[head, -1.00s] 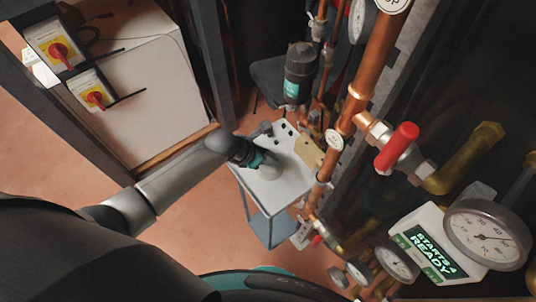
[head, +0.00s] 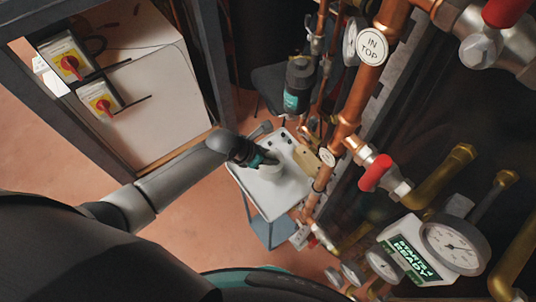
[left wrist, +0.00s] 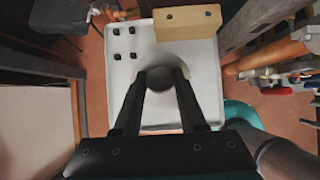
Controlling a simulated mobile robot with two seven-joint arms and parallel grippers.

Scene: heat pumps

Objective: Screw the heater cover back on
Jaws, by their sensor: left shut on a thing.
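My left gripper (head: 262,163) is over a small white table (head: 275,200) in the head view. It is shut on a pale round piece (head: 274,170), which looks like the heater cover, at table level. In the left wrist view both fingers (left wrist: 161,78) point down at this round piece (left wrist: 168,98), and its grey-brown middle shows between them. I cannot tell whether it touches the tabletop. Several small dark pieces (left wrist: 124,42), perhaps screws or nuts, sit on the tabletop beside a tan block (left wrist: 187,22). My right gripper is not in view.
Copper pipes (head: 350,105) with gauges (head: 455,246) and red-handled valves (head: 375,172) stand close to the table's right. A black cylinder (head: 299,84) with a teal label is behind it. A white cabinet (head: 150,100) with red-yellow switches (head: 68,62) is at left. Open floor lies front left.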

